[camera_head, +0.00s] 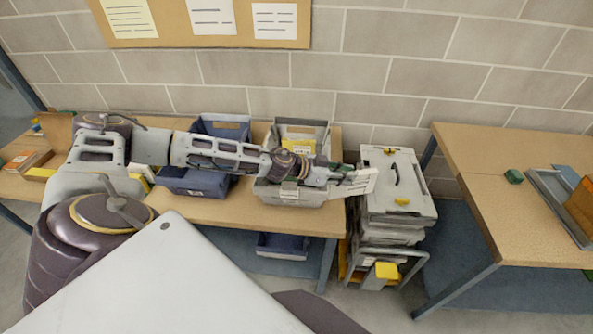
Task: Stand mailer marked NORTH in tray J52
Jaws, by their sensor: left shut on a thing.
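My left arm reaches in from the left across the table, above the bins. My left gripper (339,173) is shut on a pale, flat mailer (361,183), held at the right side of the grey tray and near the table's right end. No NORTH marking is readable on it. The grey tray (290,195) stands on the table with a small label on its front and a yellow item (299,147) inside. A dark blue tray (192,183) stands to its left, partly hidden by my arm. I cannot read J52 on either tray. My right gripper is not in view.
A stack of grey cases (402,205) on a cart stands just right of the table (240,213). Another table (475,205) is at the right, with a green block (514,176) and a grey tray (553,205). A brick wall closes the back.

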